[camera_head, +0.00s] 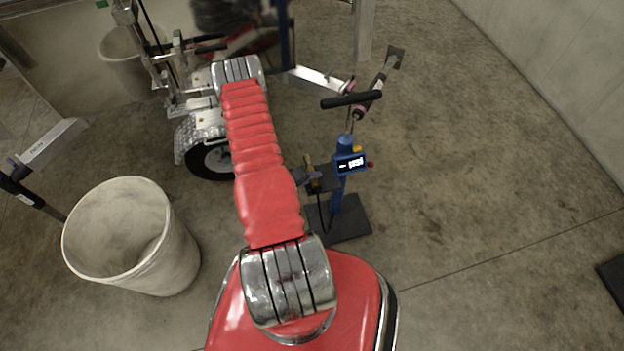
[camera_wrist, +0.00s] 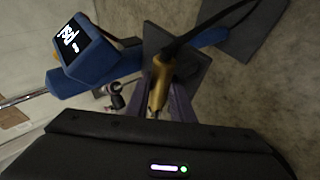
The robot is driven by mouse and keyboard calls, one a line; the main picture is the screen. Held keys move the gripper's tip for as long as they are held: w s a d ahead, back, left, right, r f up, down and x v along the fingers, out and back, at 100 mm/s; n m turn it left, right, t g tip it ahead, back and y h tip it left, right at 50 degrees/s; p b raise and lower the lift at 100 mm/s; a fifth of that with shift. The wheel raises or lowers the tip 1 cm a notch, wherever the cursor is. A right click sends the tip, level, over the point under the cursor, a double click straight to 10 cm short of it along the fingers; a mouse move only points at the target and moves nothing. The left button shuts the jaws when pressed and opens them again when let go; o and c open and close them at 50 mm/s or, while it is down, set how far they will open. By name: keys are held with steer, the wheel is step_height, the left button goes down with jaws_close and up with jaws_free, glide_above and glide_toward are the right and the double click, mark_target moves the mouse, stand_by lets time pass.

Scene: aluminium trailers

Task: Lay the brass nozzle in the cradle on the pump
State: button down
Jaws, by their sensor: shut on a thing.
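The brass nozzle (camera_wrist: 158,88) is between the fingers of my gripper (camera_wrist: 158,104) in the wrist view, and the gripper is shut on it. A black hose runs from its far end. In the head view the nozzle (camera_head: 309,163) shows as a small brass piece beside my gripper (camera_head: 308,178). The blue pump (camera_head: 344,163) stands upright with a lit display and a black T-handle. The dark cradle plate (camera_wrist: 192,68) juts from the pump's side, close to the nozzle. Whether the nozzle touches the cradle is unclear, because the fingers hide its lower part.
The pump's black foot plate (camera_head: 351,228) rests on the concrete floor. A pale bin (camera_head: 170,262) stands at the left. A trailer wheel and fender (camera_head: 203,150) and a trailer jack (camera_head: 385,76) are behind.

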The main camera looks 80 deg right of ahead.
steer(key=shift+a+f, duration=0.1)
steer(key=shift+f, duration=0.8)
steer(key=c, duration=1.9)
jaws_free()
steer(key=shift+o, duration=1.6)
steer(key=shift+w+a, duration=0.1)
steer(key=shift+w, duration=0.15)
steer(key=shift+o, duration=0.6)
steer(key=r+v, duration=0.1)
steer(key=v, duration=1.3)
steer(key=shift+s+d+r, duration=0.2)
steer(key=shift+s+d, duration=0.1)
steer(key=shift+d, duration=0.05)
